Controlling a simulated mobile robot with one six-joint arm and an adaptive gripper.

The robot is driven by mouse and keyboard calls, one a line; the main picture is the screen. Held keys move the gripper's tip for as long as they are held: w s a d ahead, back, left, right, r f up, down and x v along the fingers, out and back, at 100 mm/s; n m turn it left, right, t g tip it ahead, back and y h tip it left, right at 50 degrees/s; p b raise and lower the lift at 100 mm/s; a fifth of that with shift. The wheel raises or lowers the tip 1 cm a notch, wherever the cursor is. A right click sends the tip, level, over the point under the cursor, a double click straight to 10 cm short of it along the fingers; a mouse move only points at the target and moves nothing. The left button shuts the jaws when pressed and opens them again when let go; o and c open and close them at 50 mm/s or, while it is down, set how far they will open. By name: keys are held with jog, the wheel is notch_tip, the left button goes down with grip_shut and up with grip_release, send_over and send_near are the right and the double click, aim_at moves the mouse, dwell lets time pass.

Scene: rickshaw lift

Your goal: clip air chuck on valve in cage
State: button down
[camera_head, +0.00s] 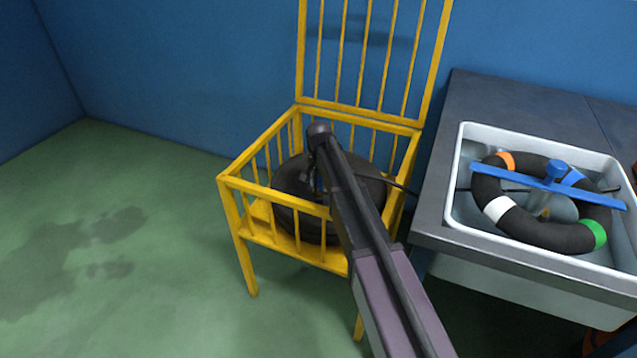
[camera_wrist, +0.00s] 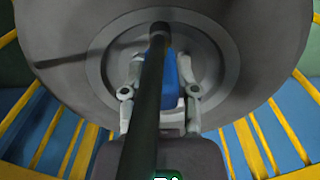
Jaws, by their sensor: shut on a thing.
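A dark wheel with tyre (camera_head: 288,184) stands inside the yellow cage (camera_head: 360,117); its grey face (camera_wrist: 250,45) fills the upper wrist view. My gripper (camera_head: 316,178) is inside the cage, in front of the wheel. In the wrist view my gripper (camera_wrist: 162,75) is shut on a blue piece, seemingly the air chuck (camera_wrist: 171,80), in front of the wheel's middle. A thick dark bar or hose (camera_wrist: 150,110) crosses in front and hides part of the blue piece. The valve cannot be made out, nor whether the chuck touches it.
A dark bench (camera_head: 490,100) at right holds a white basin (camera_head: 480,238) with a banded dark ring (camera_head: 550,233) under a blue bar (camera_head: 520,183). A thin dark hose (camera_head: 400,187) runs from the cage towards the basin. The green floor at left is clear.

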jog(key=shift+r+p, duration=1.25)
dwell(6.8)
